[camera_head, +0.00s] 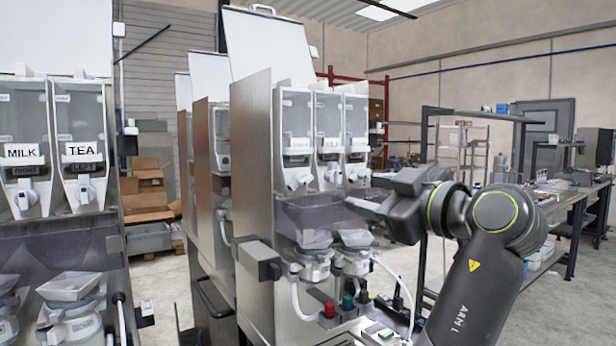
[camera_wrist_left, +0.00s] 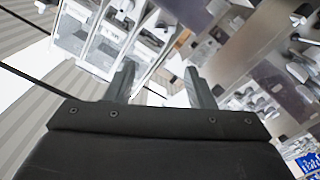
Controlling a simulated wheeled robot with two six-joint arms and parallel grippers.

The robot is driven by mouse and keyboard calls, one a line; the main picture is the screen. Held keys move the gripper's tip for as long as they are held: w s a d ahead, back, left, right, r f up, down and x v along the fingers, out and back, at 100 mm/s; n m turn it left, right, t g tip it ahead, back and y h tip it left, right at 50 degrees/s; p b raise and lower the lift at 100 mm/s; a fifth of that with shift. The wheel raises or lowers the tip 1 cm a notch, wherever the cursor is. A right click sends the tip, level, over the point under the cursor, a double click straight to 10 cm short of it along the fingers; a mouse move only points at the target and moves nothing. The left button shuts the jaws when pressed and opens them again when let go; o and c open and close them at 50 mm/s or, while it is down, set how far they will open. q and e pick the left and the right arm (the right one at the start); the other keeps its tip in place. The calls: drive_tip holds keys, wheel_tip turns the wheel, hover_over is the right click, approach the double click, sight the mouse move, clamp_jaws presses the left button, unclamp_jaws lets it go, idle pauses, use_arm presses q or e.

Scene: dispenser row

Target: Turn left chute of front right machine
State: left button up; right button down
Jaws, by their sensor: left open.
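The nearer machine on the right (camera_head: 258,130) is a grey cabinet with three clear canisters in a row. Its left chute (camera_head: 298,181) is a white spout with a knob under the left canister. The middle chute (camera_head: 333,174) and right chute (camera_head: 358,171) sit to its right. My left gripper (camera_head: 352,204) is in front of this machine, below and right of the left chute, apart from it. In the left wrist view its two fingers (camera_wrist_left: 160,88) are spread with nothing between them. Tilted canisters show beyond them. My right gripper is in neither view.
Another machine with canisters labelled MILK (camera_head: 22,154) and TEA (camera_head: 82,152) stands at the left. Clear hoppers (camera_head: 325,213) and mixing bowls (camera_head: 313,262) sit below the chutes. A workbench (camera_head: 575,195) stands at the far right.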

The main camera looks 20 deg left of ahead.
sight(308, 180)
use_arm(q)
drive_tip(key=p+x, duration=1.1)
drive_tip(key=x, duration=0.4)
drive_tip(key=shift+s+r, duration=0.1)
drive_tip(key=shift+r, duration=0.05)
drive_tip(key=shift+w+a, duration=0.45)
drive_tip(key=shift+a, duration=0.1)
drive_tip(key=c, duration=1)
